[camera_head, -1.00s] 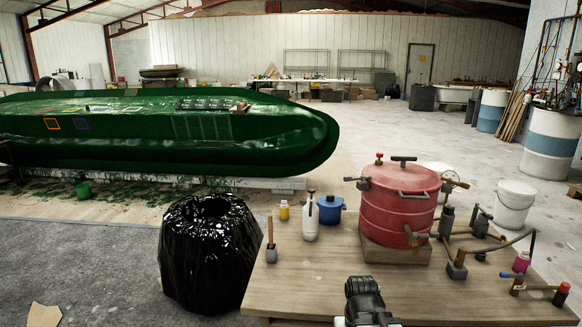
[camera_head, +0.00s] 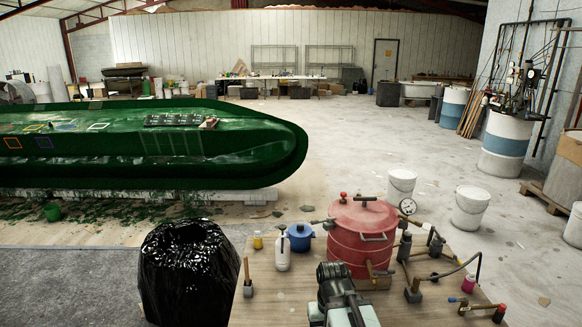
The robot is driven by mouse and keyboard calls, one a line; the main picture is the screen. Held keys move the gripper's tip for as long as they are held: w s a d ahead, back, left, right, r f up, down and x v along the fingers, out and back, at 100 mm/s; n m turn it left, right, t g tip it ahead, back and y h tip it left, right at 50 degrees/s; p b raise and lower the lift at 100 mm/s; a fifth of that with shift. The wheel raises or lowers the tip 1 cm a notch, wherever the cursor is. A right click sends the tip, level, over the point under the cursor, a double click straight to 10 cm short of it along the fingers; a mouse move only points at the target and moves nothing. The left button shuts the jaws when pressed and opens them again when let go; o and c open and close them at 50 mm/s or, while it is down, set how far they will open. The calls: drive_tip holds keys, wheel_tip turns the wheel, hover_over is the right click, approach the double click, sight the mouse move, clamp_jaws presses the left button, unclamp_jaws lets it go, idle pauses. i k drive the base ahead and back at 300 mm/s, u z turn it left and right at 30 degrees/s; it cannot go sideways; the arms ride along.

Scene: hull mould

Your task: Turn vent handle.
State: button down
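A red pressure pot (camera_head: 362,240) with a lid stands on the wooden table in front of me. A dark bar handle (camera_head: 366,199) is on its lid, and a small red-topped fitting (camera_head: 343,196) is at the lid's left. A round gauge (camera_head: 407,206) is at its right. Pipes and dark valve blocks (camera_head: 404,246) run to the right of the pot. A red-ended valve (camera_head: 499,313) is at the table's front right. I cannot tell which part is the vent handle. My arm (camera_head: 338,288) rises at the bottom, in front of the pot; no gripper fingers show.
A black bagged bin (camera_head: 188,270) stands left. White buckets (camera_head: 470,207) stand behind; floor beyond is open.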

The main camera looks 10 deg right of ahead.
sight(364, 199)
drive_tip(key=z, duration=0.05)
drive_tip(key=k, duration=1.1)
drive_tip(key=z, duration=0.8)
drive_tip(key=i, duration=1.55)
drive_tip(key=u, duration=0.65)
